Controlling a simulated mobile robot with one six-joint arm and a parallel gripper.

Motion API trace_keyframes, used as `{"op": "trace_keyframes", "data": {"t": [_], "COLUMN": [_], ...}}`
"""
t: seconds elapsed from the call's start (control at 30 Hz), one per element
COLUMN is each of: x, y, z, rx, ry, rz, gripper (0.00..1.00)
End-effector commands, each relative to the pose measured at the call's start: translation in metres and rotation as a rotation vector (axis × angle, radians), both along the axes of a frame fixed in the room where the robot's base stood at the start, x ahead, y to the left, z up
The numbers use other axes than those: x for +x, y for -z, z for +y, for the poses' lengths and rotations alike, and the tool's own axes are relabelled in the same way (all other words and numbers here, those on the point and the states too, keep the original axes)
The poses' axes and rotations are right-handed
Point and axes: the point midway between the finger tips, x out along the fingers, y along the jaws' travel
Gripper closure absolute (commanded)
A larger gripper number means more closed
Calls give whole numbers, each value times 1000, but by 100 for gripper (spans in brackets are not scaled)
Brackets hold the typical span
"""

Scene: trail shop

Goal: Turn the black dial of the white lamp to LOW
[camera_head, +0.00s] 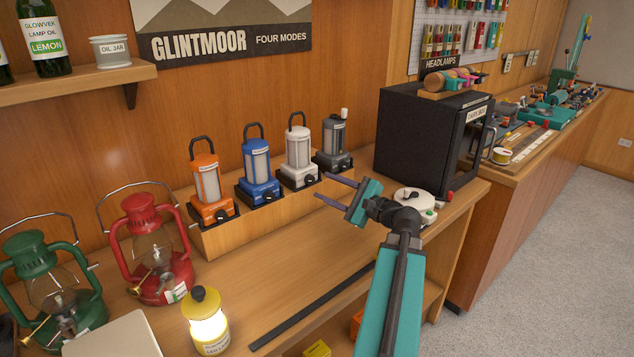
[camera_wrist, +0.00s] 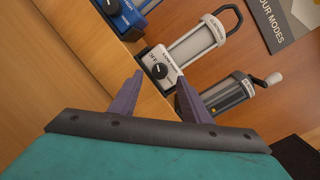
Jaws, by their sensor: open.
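The white lamp (camera_head: 298,148) stands upright on the wooden step, third in the row of lanterns. Its black dial (camera_head: 309,181) is low on the front of its base. In the wrist view the white lamp (camera_wrist: 192,45) appears tilted, with its dial (camera_wrist: 159,71) between and beyond my fingertips. A label reading OFF is beside the dial; other lettering and the dial's pointer are too small to read surely. My gripper (camera_head: 324,186) is open and empty in front of the lamp, and its two fingers (camera_wrist: 159,82) point towards the dial. I see no clear contact.
A blue lamp (camera_head: 258,168) and a dark grey lamp (camera_head: 333,140) flank the white one closely. An orange lamp (camera_head: 208,182) stands further left. A black cabinet (camera_head: 415,130) and a round white device (camera_head: 413,200) are to the right.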

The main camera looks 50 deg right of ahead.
Motion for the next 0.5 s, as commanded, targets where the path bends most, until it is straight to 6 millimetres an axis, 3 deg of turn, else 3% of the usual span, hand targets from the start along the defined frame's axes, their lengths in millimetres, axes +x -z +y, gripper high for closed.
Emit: {"op": "trace_keyframes", "data": {"t": [0.2,0.5], "x": [27,42], "y": [-1,0], "z": [0,1], "rx": [0,0], "ry": [0,2], "rz": [0,1], "gripper": [57,57]}}
